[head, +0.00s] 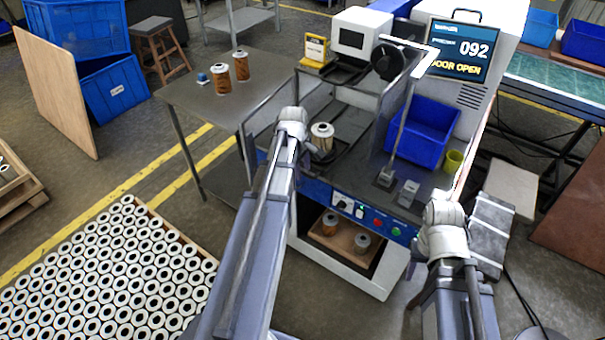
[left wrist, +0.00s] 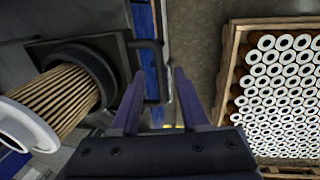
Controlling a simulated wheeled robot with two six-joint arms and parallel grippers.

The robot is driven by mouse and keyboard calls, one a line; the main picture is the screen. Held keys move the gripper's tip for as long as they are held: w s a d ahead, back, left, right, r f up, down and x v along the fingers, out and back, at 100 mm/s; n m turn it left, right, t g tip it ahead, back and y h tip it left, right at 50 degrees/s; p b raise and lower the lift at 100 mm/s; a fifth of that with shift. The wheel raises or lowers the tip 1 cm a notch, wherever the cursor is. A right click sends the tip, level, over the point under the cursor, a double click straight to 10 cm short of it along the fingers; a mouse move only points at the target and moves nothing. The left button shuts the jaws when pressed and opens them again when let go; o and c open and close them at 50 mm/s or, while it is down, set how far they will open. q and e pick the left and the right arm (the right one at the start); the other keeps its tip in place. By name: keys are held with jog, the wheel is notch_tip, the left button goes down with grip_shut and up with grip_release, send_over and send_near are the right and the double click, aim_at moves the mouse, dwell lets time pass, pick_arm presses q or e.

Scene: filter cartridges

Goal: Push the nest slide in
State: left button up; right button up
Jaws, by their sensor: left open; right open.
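The nest slide (left wrist: 112,62) shows in the left wrist view as a dark round holder with a black bar handle (left wrist: 151,68). A pleated filter cartridge (left wrist: 62,100) with a white end cap sits in it, and the cartridge (head: 322,138) also shows upright at the machine's left front in the head view. My left gripper (left wrist: 160,88) is open, its fingers beside the handle; I cannot tell whether they touch it. In the head view my left wrist hides most of the handle. My right gripper (head: 444,214) is near the machine's right front corner, its fingers largely hidden.
A grey table (head: 190,92) with two cartridges is at the left. A crate of cartridges (head: 120,265) fills the lower left floor.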

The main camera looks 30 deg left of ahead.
pick_arm(q)
grip_shut()
dwell(0.3)
dwell(1.1)
